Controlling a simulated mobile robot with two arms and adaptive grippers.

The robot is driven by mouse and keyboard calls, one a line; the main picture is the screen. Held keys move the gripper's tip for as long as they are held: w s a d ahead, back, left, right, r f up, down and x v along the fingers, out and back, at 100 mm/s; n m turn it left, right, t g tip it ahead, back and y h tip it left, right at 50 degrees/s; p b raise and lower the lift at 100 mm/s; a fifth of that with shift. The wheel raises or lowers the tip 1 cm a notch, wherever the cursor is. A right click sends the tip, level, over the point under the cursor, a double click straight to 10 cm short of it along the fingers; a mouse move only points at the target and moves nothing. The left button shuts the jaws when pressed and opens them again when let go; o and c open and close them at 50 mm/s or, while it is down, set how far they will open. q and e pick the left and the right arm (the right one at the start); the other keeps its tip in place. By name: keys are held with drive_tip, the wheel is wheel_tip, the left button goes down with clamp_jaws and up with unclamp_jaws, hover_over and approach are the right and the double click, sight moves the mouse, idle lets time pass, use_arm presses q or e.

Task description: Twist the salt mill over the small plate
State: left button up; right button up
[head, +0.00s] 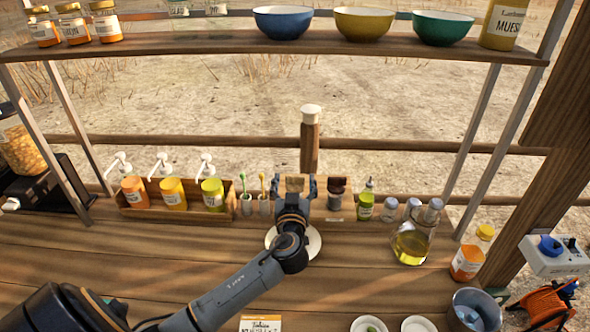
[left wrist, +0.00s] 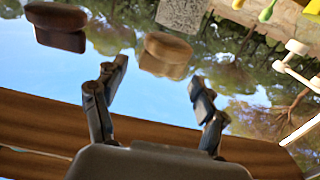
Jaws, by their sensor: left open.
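A light wooden mill top (head: 295,182), likely the salt mill, stands on the rack at the back of the counter. It also shows in the left wrist view (left wrist: 166,52). My left gripper (head: 294,190) is open, with a finger on either side of it in the head view; I cannot tell whether they touch it. The mill's body is hidden behind the gripper. A dark-topped mill (head: 337,187) stands to its right and also shows in the left wrist view (left wrist: 58,26). The small white plate (head: 315,244) lies on the counter, partly hidden under my left arm. My right gripper is not in view.
A condiment box (head: 130,211) with pump bottles stands left of the mills. A green-labelled bottle (head: 365,202) and an oil flask (head: 412,243) stand to the right. A shelf (head: 240,43) with bowls and jars runs above.

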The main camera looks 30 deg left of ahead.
use_arm(q)
drive_tip(key=shift+w+a+r, duration=0.1)
drive_tip(key=shift+w+a, duration=0.15)
drive_tip(key=shift+w, duration=0.25)
drive_tip(key=shift+w+a, duration=0.25)
drive_tip(key=shift+w, duration=0.25)
drive_tip(key=shift+c, duration=0.6)
drive_tip(key=c, duration=1.1)
drive_tip(key=shift+o, duration=0.2)
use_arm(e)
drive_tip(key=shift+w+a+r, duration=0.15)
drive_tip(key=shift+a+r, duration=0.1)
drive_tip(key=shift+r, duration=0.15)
use_arm(q)
drive_tip(key=shift+m+t+h, duration=0.3)
drive_tip(key=shift+h, duration=0.1)
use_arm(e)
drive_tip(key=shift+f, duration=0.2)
